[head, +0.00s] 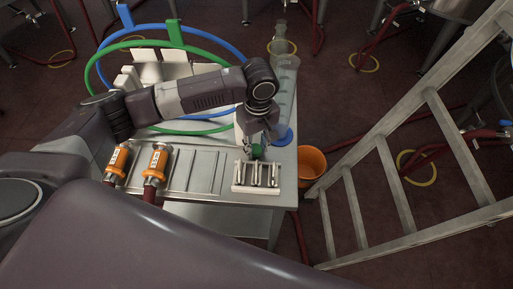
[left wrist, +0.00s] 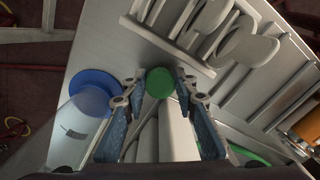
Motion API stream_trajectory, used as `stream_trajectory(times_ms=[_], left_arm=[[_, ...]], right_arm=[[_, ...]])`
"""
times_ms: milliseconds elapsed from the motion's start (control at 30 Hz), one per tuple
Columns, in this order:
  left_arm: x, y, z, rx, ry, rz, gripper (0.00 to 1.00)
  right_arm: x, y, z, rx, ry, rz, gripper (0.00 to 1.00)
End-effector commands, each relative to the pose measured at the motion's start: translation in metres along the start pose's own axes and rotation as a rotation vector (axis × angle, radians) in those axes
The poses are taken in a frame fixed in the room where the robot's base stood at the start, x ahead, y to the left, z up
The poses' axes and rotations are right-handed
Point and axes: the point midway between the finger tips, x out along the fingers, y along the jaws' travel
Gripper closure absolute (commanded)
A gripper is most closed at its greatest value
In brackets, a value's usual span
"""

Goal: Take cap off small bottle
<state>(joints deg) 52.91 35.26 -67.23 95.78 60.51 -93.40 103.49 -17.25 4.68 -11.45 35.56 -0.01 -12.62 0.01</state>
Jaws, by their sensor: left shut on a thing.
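A round green cap (left wrist: 159,82) sits between my left fingertips (left wrist: 159,86) in the left wrist view. My left gripper (head: 256,146) is shut on it, with a fingertip on each side. My right gripper is not in view.
The white rack (head: 257,188) with metal scoops stands at the table's front right. A clear cylinder (head: 286,85) on a blue base stands behind. Two orange-collared hose couplings (head: 117,160) (head: 156,162) lie left. An orange bucket (head: 312,162) and ladder (head: 380,150) stand right.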

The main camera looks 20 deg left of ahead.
Motion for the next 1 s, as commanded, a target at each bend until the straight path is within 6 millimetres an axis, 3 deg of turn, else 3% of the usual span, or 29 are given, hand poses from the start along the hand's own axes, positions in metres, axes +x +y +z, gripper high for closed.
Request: stream_trajectory(times_ms=[100,467,500,567,867,1000], left_arm=[[0.011,0.000,0.000,0.000,0.001,0.000,1.00],[0.014,0.000,0.000,0.000,0.000,0.001,1.00],[0.015,0.000,0.000,0.000,0.000,0.001,0.73],[0.015,0.001,0.000,0.001,0.001,0.001,0.66],[0.014,0.001,-0.001,0.001,0.002,0.002,0.66],[0.001,0.002,0.000,0.002,0.001,0.005,0.66]], right_arm=[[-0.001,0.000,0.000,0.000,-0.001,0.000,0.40],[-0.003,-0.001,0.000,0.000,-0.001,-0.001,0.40],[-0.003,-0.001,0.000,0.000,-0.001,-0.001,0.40],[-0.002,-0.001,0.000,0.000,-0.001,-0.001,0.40],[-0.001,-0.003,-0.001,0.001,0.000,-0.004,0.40],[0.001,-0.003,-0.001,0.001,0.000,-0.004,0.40]])
